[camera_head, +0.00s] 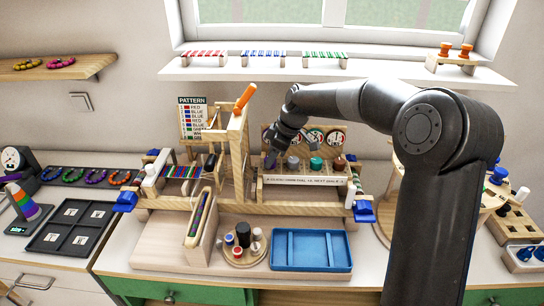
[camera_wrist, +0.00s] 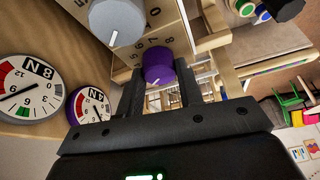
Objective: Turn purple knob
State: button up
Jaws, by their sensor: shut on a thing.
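The purple knob (camera_wrist: 158,62) sits between my gripper's two fingers in the wrist view, with a white pointer line on its face and a printed number scale beside it. My gripper (camera_wrist: 160,84) is shut on the purple knob. In the head view my gripper (camera_head: 270,156) reaches down to the left end of the knob row and largely hides the purple knob. A purple-rimmed gauge (camera_wrist: 89,106) with a needle stands behind the knob.
Right of it in the head view are a grey knob (camera_head: 293,162), a teal knob (camera_head: 316,163) and a brown knob (camera_head: 339,164). The wooden loom frame (camera_head: 238,150) rises close on the left. A blue tray (camera_head: 311,266) lies in front.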

jog(key=o, duration=1)
jog(key=shift+c, duration=0.2)
jog(key=shift+r, duration=0.1)
jog(key=v, duration=1)
jog(key=shift+r, duration=0.3)
jog(key=shift+d, duration=0.1)
